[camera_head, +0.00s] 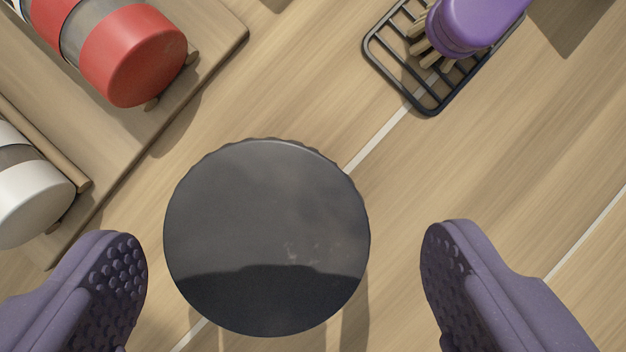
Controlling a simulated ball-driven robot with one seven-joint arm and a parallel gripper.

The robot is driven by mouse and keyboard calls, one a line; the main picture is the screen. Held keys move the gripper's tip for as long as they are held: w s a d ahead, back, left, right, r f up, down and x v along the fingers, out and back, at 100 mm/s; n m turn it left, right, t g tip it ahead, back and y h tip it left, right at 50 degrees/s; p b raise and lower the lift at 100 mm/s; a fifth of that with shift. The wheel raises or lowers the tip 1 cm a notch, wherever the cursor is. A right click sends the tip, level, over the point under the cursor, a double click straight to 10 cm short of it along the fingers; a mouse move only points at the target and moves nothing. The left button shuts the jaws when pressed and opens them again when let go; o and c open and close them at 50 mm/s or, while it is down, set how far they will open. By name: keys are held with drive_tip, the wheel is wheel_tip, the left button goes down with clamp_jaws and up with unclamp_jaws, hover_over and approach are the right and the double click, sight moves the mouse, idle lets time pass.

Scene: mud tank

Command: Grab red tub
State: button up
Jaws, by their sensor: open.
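My gripper (285,245) is open, with its two purple, studded fingers at the lower left and lower right. A round black-topped container (265,215) stands between the fingers, with a gap on each side. Its side walls are hidden below the top, so I cannot tell their colour. A red-ended cylinder (135,60) lies on its side on a wooden rack at the upper left, with a grey band and more red behind it, cut off by the frame. It is apart from my gripper. I cannot tell which of these two is the red tub.
The wooden rack (215,50) also holds a white-ended cylinder (30,205) at the left edge. A black wire rack (430,108) with a purple-handled brush (470,22) is at the upper right. The wooden surface (520,150) right of centre is clear.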

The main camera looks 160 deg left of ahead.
sight(272, 199)
drive_tip(key=b+x, duration=0.1)
drive_tip(key=x, duration=0.2)
drive_tip(key=b+x, duration=0.1)
drive_tip(key=x, duration=0.1)
drive_tip(key=shift+w+a+f, duration=0.1)
drive_tip(key=shift+w+f, duration=0.15)
drive_tip(key=shift+f, duration=0.15)
drive_tip(key=shift+r, duration=0.1)
drive_tip(key=c, duration=1.3)
drive_tip(key=shift+c, duration=0.3)
drive_tip(key=shift+r, duration=0.15)
